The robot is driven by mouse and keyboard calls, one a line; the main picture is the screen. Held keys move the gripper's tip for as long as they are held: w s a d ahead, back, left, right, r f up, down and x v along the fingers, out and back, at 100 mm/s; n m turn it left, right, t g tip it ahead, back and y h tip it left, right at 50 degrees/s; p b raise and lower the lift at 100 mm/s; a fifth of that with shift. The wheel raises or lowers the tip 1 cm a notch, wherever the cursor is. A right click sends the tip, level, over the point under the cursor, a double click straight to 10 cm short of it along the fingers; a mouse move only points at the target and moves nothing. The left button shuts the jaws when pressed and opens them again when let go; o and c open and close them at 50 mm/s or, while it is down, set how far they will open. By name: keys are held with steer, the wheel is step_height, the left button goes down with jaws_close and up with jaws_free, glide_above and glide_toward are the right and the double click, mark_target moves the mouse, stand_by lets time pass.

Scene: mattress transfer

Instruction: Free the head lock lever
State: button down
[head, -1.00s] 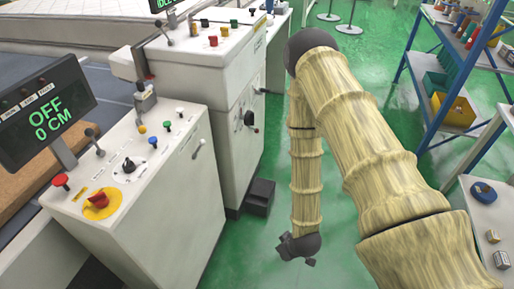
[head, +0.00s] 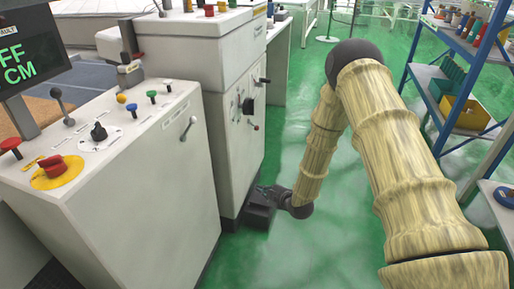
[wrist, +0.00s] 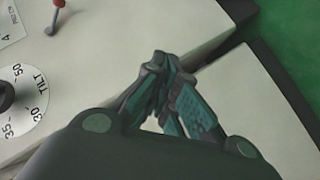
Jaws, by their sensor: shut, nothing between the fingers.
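My gripper (wrist: 162,62) is shut and empty in the wrist view, in front of a pale machine panel. A lever with a red tip (wrist: 57,17) stands on this panel at upper left, apart from the fingers. In the head view, a small red-tipped lever (head: 254,126) shows on the tall cabinet's side, below a black knob (head: 248,106). A dark-ended lever (head: 263,80) is higher on that side. I cannot read which lever is the head lock. My gripper (head: 262,194) is low beside the tall cabinet (head: 225,150).
A TILT dial (wrist: 15,100) is at the wrist view's left edge. The front console (head: 150,190) carries a red switch (head: 52,167) and another lever (head: 188,127). A blue shelf rack (head: 425,75) stands right. Green floor (head: 320,240) is clear around my arm.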

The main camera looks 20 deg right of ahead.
steer(key=w+d+r+n+t+y+b, duration=0.1)
steer(key=w+d+n+b, duration=0.3)
steer(key=w+b, duration=0.4)
steer(key=w+d+r+n+t+y+b, duration=0.2)
steer(key=w+d+r+n+t+b, duration=0.1)
steer(key=w+n+b, duration=0.3)
steer(key=shift+w+d+t+y+b, duration=0.35)
steer(key=shift+w+t+b, duration=0.35)
steer(key=shift+w+b, duration=0.55)
steer(key=b, duration=0.6)
glide_toward(254, 126)
steer(key=w+a+f, duration=0.3)
steer(key=w+a, duration=0.1)
steer(key=shift+w+d+r, duration=0.1)
steer(key=shift+w+r, duration=0.35)
steer(key=shift+w, duration=0.15)
